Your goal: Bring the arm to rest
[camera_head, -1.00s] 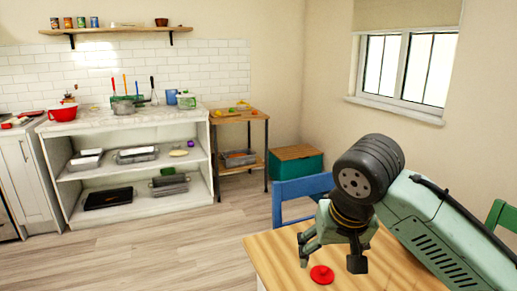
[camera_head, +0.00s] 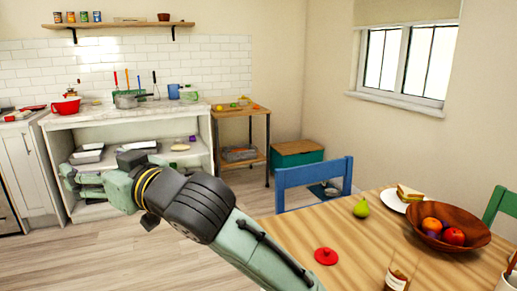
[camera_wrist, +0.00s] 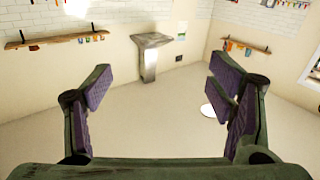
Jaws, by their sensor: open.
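My gripper (camera_head: 95,187) is at the left in the head view, in front of the white shelving unit and clear of the dining table. It also shows in the wrist view (camera_wrist: 160,95), where its two fingers stand wide apart with nothing between them. My arm crosses the head view from the bottom middle up to the left.
Open floor lies left.

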